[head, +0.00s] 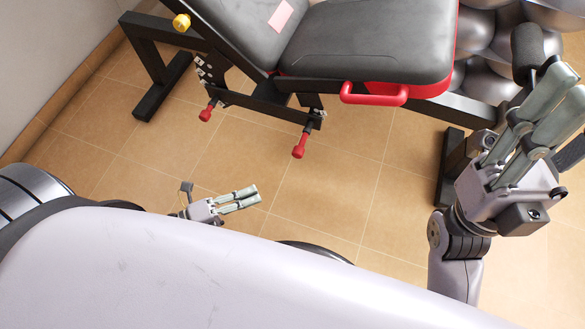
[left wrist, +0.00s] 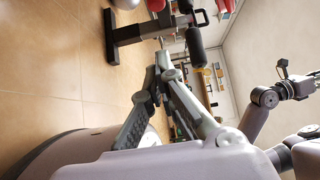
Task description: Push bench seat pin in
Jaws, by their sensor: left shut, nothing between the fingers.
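The bench has a black padded seat (head: 365,45) and a tilted backrest (head: 235,35), and stands at the top of the head view. Two red-handled pins hang below its frame: one (head: 300,146) under the seat and one (head: 207,110) under the backrest side. A yellow knob (head: 181,21) sits on the frame at upper left. I cannot tell how deep any pin sits. My left gripper (head: 250,196) is shut and empty, low over the floor, apart from the pins; its fingers show in the left wrist view (left wrist: 168,58). My right gripper (head: 567,90) is raised at the right, away from the pins; its opening is unclear.
A red handle (head: 374,95) juts from the seat's front edge. Black bench feet (head: 163,88) stand on the tiles. Grey balls (head: 500,40) are stacked behind at the right. The tiled floor (head: 335,190) between bench and base is clear. A wall (head: 45,60) is at the left.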

